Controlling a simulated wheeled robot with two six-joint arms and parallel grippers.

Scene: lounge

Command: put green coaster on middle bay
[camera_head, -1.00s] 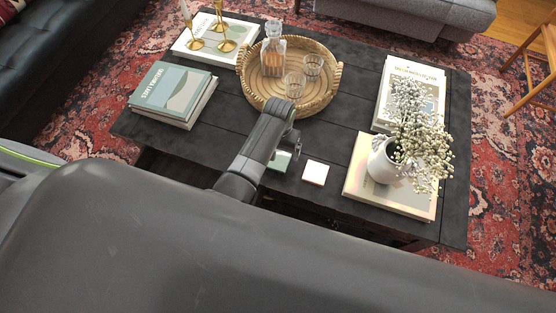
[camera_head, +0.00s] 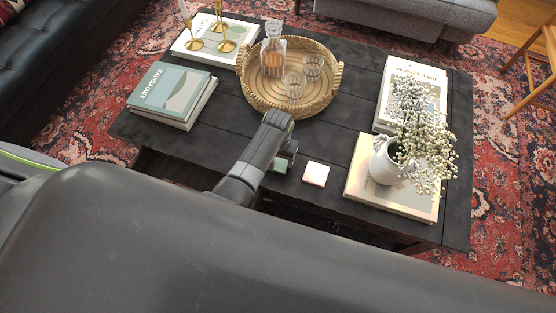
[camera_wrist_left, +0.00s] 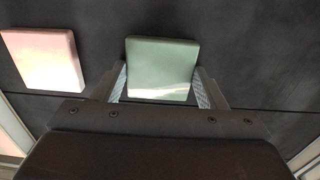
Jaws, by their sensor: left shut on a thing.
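The green coaster (camera_wrist_left: 161,68) is square and sits between the two fingers of my left gripper (camera_wrist_left: 161,86) in the left wrist view. The gripper is shut on it. In the head view a small part of the green coaster (camera_head: 291,161) shows beside my left gripper (camera_head: 281,160), low at the table's near edge; the arm hides the rest. I cannot tell whether the coaster touches the table top. The middle bay cannot be made out; the openings under the dark table (camera_head: 340,148) are mostly hidden. My right gripper is not in view.
A pink-white coaster (camera_head: 316,173) lies just right of the green one. A book with a vase of flowers (camera_head: 384,162) is at the right. A wicker tray (camera_head: 262,103) with a decanter and glasses is at the back, and books (camera_head: 172,94) lie left.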

